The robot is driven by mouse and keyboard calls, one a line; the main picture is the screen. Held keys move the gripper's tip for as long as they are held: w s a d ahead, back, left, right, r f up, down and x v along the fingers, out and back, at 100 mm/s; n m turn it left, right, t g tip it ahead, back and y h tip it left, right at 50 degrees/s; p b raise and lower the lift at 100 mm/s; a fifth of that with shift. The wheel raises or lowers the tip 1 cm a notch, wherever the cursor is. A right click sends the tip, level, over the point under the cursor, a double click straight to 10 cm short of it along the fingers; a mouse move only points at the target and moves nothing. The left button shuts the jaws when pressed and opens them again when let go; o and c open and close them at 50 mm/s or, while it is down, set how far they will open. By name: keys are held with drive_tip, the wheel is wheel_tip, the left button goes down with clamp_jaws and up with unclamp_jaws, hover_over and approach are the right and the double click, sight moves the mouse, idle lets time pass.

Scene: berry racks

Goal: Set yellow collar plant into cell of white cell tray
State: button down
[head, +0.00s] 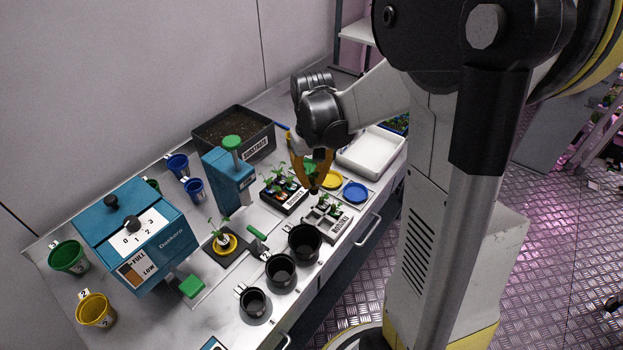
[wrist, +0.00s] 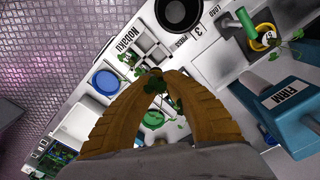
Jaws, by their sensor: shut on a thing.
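My gripper (head: 313,186) has tan fingers and hangs above the bench between the black plant tray and the coloured discs. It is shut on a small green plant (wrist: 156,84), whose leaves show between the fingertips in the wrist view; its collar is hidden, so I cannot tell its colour. The white cell tray (head: 328,230) is just below and right of the gripper, with small plants in some cells; it also shows in the wrist view (wrist: 147,42). Another plant with a yellow ring around its base (head: 224,243) stands on a dark plate at the left.
A black tray (head: 287,207) of seedlings stands left of the cell tray. Yellow (head: 331,179) and blue (head: 355,191) discs lie behind it. Black pots (head: 281,271) line the front edge. A blue press (head: 230,181) and soil box (head: 233,135) stand behind.

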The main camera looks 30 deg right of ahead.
sight(311, 189)
drive_tip(key=shift+f+b, duration=0.45)
drive_tip(key=shift+f, duration=0.1)
wheel_tip(311, 189, down, 12)
drive_tip(key=b, duration=0.9)
drive_tip(key=shift+r, duration=0.25)
drive_tip(key=c, duration=1.5)
unclamp_jaws()
drive_tip(key=shift+r, duration=0.1)
wheel_tip(311, 189, up, 9)
drive_tip(key=p, duration=0.6)
drive_tip(key=shift+p, duration=0.4)
